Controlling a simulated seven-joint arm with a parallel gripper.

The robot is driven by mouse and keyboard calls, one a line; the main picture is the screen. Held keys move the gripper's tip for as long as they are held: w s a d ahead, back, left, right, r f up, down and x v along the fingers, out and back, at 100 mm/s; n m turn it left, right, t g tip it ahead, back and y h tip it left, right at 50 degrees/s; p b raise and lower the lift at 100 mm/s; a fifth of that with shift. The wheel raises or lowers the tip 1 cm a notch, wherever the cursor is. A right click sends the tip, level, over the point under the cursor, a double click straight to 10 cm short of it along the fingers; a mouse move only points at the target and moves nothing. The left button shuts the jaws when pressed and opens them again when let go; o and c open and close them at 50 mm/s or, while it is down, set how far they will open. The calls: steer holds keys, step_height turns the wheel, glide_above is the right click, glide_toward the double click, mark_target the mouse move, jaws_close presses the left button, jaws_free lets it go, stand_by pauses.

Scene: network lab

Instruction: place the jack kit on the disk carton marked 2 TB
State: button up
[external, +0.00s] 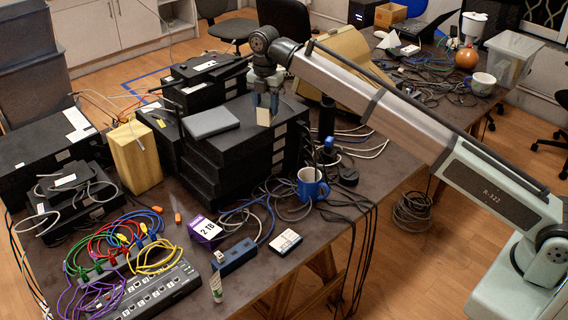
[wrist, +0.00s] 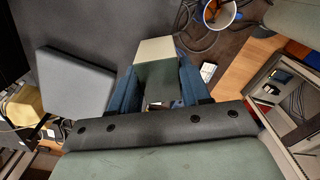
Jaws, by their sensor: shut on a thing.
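My gripper (external: 264,102) is shut on a small cream box, which I take to be the jack kit (external: 264,117). The gripper points down above the stack of black equipment at the table's middle. In the wrist view, the jack kit (wrist: 155,50) has a pale face and a grey-green side, between the blue fingers of my gripper (wrist: 153,85). The disk carton (external: 206,231), purple and white and marked 2 TB, lies on the table's front part, lower left of my gripper and apart from it. Its top looks clear. I cannot make it out in the wrist view.
A grey slab (external: 211,122) lies on the black equipment stack (external: 215,165). A blue mug (external: 311,185) stands right of the stack. A wooden block (external: 135,158) stands left.

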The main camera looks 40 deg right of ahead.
steer(key=a, duration=0.5)
steer(key=a+n, duration=0.1)
steer(key=a, duration=0.4)
steer(key=a+n, duration=0.1)
steer(key=a, duration=0.4)
steer(key=shift+s, duration=0.4)
steer(key=s+a+n, duration=0.2)
steer(key=s+a, duration=0.1)
steer(key=a, duration=1.1)
glide_above(204, 226)
steer(key=shift+f, duration=10.7)
steer(key=shift+f, duration=0.15)
steer(key=o, duration=1.1)
step_height(204, 226, up, 12)
steer(key=shift+s+r, duration=0.1)
steer(key=shift+r, duration=0.1)
